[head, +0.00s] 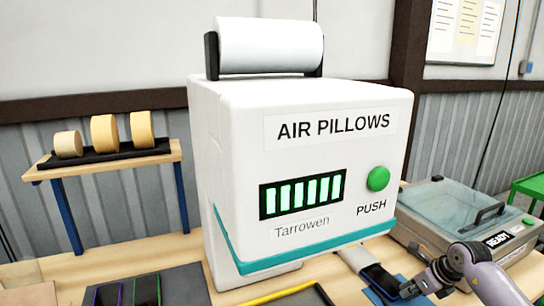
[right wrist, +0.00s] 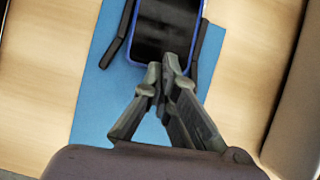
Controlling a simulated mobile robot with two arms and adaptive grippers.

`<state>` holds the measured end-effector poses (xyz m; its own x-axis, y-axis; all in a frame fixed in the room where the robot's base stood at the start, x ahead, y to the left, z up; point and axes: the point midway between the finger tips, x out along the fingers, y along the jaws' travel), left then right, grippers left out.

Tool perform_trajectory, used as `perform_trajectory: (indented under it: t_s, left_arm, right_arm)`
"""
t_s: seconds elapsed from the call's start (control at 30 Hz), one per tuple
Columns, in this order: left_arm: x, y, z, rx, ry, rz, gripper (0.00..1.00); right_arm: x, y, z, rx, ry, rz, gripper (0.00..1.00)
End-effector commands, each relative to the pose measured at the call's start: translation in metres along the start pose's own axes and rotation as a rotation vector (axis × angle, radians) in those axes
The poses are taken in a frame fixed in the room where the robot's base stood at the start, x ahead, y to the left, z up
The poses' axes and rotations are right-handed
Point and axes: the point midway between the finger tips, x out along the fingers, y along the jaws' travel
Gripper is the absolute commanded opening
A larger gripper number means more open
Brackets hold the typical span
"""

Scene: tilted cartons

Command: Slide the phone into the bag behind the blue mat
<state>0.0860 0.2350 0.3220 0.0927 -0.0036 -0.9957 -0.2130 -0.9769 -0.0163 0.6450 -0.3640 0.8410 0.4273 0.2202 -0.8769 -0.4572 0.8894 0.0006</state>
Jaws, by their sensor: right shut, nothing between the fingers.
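The phone (right wrist: 165,30) has a dark screen and a blue edge. It lies on the blue mat (right wrist: 95,105) between two black rails (right wrist: 119,35), and its far end is cut off. My right gripper (right wrist: 167,75) is shut and empty, its fingertips over the phone's near end; I cannot tell whether they touch. In the head view the phone (head: 380,279) lies on the blue mat (head: 371,296), with my right gripper (head: 406,290) at its near right. A pale flat item (head: 353,258) lies behind the mat, perhaps the bag, partly hidden. My left gripper is out of view.
A tall white air pillow machine (head: 310,170) stands just left of and behind the mat. A lidded machine (head: 460,215) stands at the right. Dark slotted holders (head: 185,285) are at the front left. Bare wooden table (right wrist: 45,70) flanks the mat.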

Motion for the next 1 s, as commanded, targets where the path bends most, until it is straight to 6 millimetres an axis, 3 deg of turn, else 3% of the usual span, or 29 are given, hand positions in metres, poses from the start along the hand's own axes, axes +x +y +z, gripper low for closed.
perform_trajectory:
  t_s: [0.67,1.0]
  left_arm:
    - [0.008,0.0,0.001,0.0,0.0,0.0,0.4]
    - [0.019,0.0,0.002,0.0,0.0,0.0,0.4]
  right_arm:
    - [0.008,-0.001,0.013,-0.001,-0.001,0.0,0.0]
    - [0.019,-0.002,0.03,-0.002,0.0,0.0,0.0]
